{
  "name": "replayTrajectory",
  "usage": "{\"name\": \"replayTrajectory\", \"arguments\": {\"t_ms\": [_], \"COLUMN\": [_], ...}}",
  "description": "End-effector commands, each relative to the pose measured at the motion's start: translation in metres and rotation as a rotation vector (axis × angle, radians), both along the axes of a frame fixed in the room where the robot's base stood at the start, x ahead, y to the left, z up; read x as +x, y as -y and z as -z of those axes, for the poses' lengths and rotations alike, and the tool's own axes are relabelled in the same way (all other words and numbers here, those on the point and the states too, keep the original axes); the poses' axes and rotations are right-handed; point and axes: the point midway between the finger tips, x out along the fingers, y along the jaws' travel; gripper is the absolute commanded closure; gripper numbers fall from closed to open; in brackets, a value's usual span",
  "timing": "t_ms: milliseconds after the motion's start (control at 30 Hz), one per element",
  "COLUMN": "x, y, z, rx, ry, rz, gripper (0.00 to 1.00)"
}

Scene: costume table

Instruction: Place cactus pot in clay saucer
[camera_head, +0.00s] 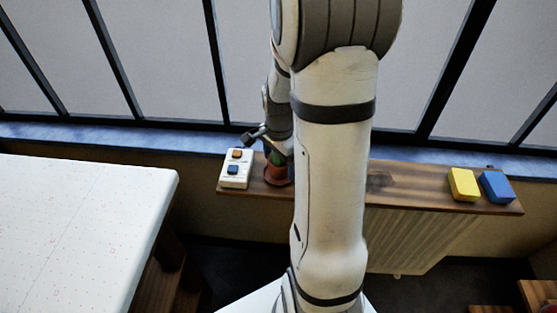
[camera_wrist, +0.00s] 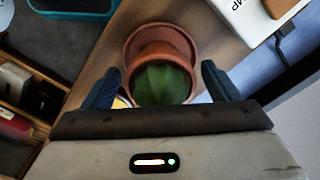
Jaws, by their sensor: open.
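The cactus pot (camera_wrist: 162,52) is terracotta with a round green cactus (camera_wrist: 162,84) in it. The clay saucer (camera_wrist: 134,40) shows as a wider terracotta rim behind the pot in the wrist view. The pot overlaps the saucer; whether it rests in it I cannot tell. My gripper (camera_wrist: 161,76) is open, with one dark finger on each side of the pot and cactus and visible gaps between. In the head view my gripper (camera_head: 268,145) is over the green cactus (camera_head: 276,157) and terracotta (camera_head: 278,175), partly hidden by my arm.
A white box with an orange and a blue button (camera_head: 236,168) stands close left on the wooden shelf (camera_head: 410,183). A yellow block (camera_head: 463,184) and a blue block (camera_head: 496,187) lie at its right end. The window is close behind. A white table (camera_head: 80,220) is at left.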

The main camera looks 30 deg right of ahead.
Motion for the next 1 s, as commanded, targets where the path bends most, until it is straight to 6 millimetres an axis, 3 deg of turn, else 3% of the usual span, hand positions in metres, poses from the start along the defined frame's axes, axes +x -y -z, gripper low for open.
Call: {"name": "replayTrajectory", "arguments": {"t_ms": [500, 733, 867, 1000], "x": [0.001, -0.002, -0.018, -0.052], "y": [0.0, -0.004, -0.028, -0.068], "z": [-0.1, -0.121, -0.134, -0.147], "rx": [-0.002, -0.003, -0.016, -0.053], "ry": [0.005, 0.007, 0.039, 0.098], "rz": [-0.001, -0.029, -0.227, -0.618], "gripper": [0.18, 0.18, 0.18, 0.18]}}
